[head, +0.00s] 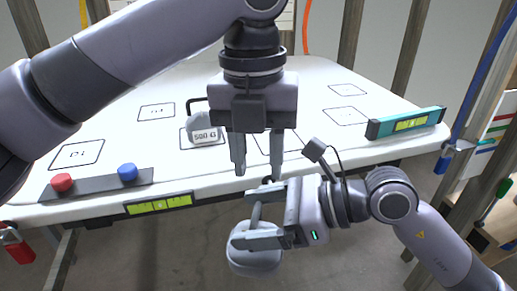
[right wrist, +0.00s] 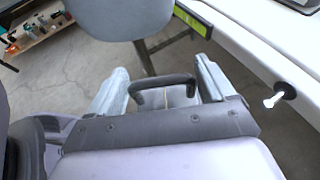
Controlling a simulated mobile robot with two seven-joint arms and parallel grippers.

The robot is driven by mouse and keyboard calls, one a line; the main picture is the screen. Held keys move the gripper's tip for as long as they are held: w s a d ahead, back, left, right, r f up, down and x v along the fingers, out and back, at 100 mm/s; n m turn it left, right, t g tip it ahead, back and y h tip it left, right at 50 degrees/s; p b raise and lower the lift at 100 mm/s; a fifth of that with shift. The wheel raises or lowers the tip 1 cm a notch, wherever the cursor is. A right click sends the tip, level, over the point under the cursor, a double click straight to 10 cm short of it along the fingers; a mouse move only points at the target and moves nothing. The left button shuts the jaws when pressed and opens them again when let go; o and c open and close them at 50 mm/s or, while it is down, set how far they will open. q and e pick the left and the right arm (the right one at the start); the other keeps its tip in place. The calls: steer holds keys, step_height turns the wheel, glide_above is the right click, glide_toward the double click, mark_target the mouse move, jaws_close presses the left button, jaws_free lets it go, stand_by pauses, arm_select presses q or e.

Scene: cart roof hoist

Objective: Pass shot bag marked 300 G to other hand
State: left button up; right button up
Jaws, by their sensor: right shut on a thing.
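A grey shot bag (head: 255,262) hangs by its dark handle from my right gripper (head: 248,216), in front of the table edge; no marking on it can be read. Another grey bag (head: 203,130), whose mark looks like 500 G, stands on the table left of my left gripper.
The white table (head: 330,125) has several outlined squares. A red knob (head: 62,183) and a blue knob (head: 128,172) sit on a dark strip at the front left. A teal level (head: 405,122) lies at right. A yellow-green vial (head: 160,204) is on the front edge.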

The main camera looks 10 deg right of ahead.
mark_target(258, 212)
arm_select(q)
step_height(258, 212, down, 11)
steer(key=shift+f, duration=0.1)
stand_by(0.7)
jaws_close()
arm_select(e)
steer(key=o, duration=0.9)
